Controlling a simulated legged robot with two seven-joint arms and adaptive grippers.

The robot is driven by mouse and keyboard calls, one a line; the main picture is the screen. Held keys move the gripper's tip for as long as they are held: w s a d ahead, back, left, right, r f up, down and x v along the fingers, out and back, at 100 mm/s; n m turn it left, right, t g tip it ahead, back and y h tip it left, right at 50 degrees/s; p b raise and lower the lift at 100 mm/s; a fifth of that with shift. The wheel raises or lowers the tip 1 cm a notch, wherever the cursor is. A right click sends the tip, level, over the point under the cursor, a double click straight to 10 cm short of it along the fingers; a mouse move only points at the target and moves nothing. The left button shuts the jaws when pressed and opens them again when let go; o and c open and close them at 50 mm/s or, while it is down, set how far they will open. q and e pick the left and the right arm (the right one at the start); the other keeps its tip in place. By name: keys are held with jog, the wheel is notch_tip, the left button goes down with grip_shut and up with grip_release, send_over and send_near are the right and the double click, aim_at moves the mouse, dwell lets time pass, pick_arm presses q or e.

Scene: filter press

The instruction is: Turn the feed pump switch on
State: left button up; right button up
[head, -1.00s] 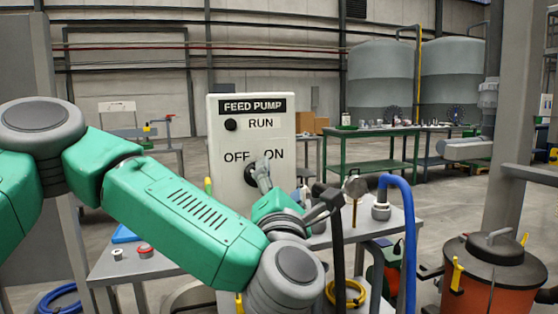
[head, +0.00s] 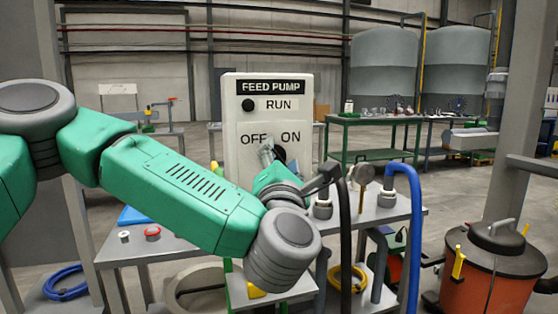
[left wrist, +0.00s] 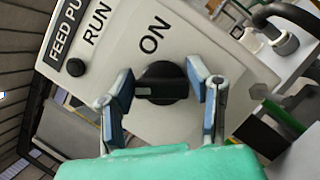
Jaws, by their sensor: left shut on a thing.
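The feed pump panel (head: 238,125) is a pale upright box with a RUN lamp (head: 248,105), which looks dark, and OFF and ON labels. Its black rotary switch (left wrist: 160,83) sits below the labels; in the head view it is partly hidden behind my gripper. A pale mark on the knob points to the left in the left wrist view, away from the ON label (left wrist: 155,36) and towards the OFF side. My left gripper (head: 267,156) is at the switch, its blue-padded fingers (left wrist: 159,78) on either side of the knob, shut on it. My right gripper is out of view.
A black hose (head: 344,220) and a blue hose (head: 415,220) rise close to the right of my left wrist. An orange drum (head: 490,275) stands at right.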

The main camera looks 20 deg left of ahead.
pick_arm(q)
jog(key=shift+a+f, duration=0.2)
jog(key=shift+f, duration=0.25)
jog(key=shift+r+m+h+p, duration=0.2)
jog(key=shift+m+h+p, duration=0.1)
jog(key=shift+m+p, duration=0.5)
jog(key=m+g+p, duration=0.1)
jog(key=m+p, duration=0.3)
jog(key=p, duration=0.2)
jog(key=m+g+h+p, duration=0.1)
jog(key=m+g+p, duration=0.1)
jog(key=m+p, duration=0.3)
jog(key=m+g+p, duration=0.2)
jog(key=m+p, duration=0.2)
jog(key=p, duration=0.5)
jog(key=shift+r+m+h, duration=0.15)
jog(key=shift+m+h, duration=0.15)
jog(key=shift+m, duration=0.1)
jog(key=shift+w+f+m+g+p, duration=0.1)
jog(key=shift+f+m+g+p, duration=0.1)
jog(key=shift+m+g+p, duration=0.8)
jog(key=shift+a+t+p, duration=0.1)
jog(key=shift+t+p, duration=0.2)
jog(key=shift+t, duration=0.1)
jog(key=o, duration=0.9)
jog(key=shift+o, duration=1.3)
jog(key=shift+f, duration=0.1)
jog(key=shift+w, duration=0.15)
